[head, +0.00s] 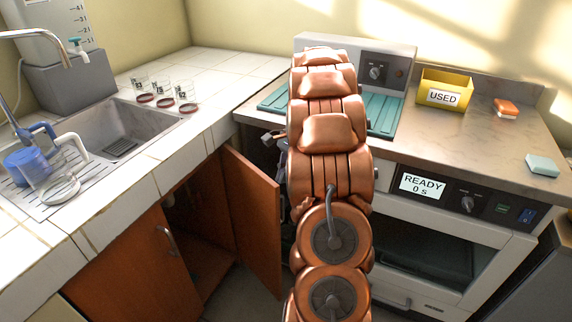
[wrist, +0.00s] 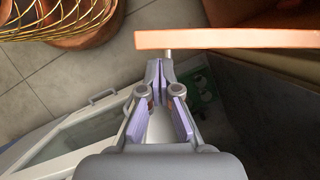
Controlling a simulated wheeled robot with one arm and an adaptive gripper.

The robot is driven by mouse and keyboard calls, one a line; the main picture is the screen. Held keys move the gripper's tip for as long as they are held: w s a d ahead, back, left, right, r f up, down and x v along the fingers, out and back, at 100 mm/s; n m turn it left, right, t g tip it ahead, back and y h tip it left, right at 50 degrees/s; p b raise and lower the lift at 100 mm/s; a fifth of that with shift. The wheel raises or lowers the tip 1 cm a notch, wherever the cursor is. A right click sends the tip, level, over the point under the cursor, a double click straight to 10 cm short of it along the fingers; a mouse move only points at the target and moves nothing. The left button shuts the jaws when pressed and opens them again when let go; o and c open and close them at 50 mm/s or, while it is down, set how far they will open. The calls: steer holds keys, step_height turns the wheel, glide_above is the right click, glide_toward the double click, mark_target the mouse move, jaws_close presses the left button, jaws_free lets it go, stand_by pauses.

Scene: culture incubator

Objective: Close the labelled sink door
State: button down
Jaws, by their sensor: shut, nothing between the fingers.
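The sink cabinet's right-hand door (head: 252,222) is brown wood and stands swung open, with the dark cabinet inside (head: 200,225) showing to its left. No label on it is legible. In the wrist view the door's edge (wrist: 235,39) runs as an orange band across the upper right. My gripper (wrist: 160,64) is shut and empty, its fingertips just short of the band near its left end. A small grey post (wrist: 168,53), perhaps part of the door's handle, shows between them; I cannot tell if they touch.
The left cabinet door (head: 130,265) is shut. The oven (head: 440,255) stands right of my arm; its door and handle (wrist: 101,97) lie left of my gripper in the wrist view.

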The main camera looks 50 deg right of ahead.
steer(key=shift+x, duration=0.8)
steer(key=shift+a, duration=0.15)
